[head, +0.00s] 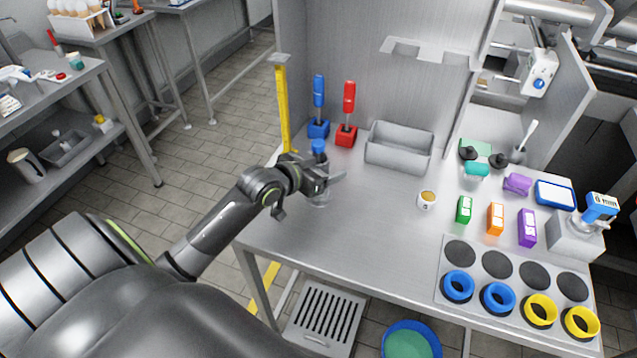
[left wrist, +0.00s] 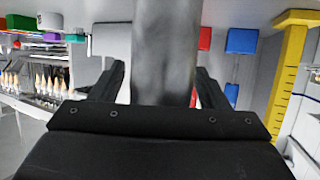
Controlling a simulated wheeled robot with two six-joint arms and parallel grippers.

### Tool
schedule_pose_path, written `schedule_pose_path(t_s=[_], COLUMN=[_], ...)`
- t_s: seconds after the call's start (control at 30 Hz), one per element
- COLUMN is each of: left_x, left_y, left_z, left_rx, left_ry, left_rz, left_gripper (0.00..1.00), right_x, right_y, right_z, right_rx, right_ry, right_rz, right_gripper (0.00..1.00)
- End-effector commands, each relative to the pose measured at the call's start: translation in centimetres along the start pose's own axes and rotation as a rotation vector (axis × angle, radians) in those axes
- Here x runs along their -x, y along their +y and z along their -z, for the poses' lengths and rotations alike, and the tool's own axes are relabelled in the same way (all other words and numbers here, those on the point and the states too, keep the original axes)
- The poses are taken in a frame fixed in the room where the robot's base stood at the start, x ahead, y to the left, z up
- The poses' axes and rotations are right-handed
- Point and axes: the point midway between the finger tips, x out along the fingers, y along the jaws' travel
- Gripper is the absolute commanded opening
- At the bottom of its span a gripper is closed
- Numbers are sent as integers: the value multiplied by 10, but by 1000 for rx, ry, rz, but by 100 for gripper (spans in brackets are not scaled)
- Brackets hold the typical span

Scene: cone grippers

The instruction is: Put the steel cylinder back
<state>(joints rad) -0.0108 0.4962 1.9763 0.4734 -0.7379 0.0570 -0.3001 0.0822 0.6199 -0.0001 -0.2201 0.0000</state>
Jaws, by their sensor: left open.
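A grey steel cylinder (head: 320,198) stands on the table at its left part, with a blue piece (head: 318,148) showing just above it. My left gripper (head: 328,182) is around its middle and hides much of it in the head view. In the left wrist view the cylinder (left wrist: 165,50) rises between the two fingers of the left gripper (left wrist: 158,88), which are open. A gap shows at the left finger; whether the right finger touches it I cannot tell. My right gripper is not in view.
A yellow post (head: 283,108), blue holder (head: 319,128) and red holder (head: 346,136) stand behind the gripper. A grey bin (head: 398,163) stands to their right. The table's front middle is clear.

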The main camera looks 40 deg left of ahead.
Motion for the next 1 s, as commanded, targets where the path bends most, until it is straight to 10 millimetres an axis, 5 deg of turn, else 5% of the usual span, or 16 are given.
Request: schedule_pose_path(t_s=[0.17,0.7,1.0], left_x=[0,1,3], left_y=[0,0,0], left_z=[0,2,8], left_rx=[0,-1,-3], left_ry=[0,5,6], left_rz=[0,-1,-1], left_gripper=[69,0,0], right_x=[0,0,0], right_y=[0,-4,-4], right_z=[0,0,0], right_rx=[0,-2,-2], right_ry=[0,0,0], right_rz=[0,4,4], right_gripper=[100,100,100])
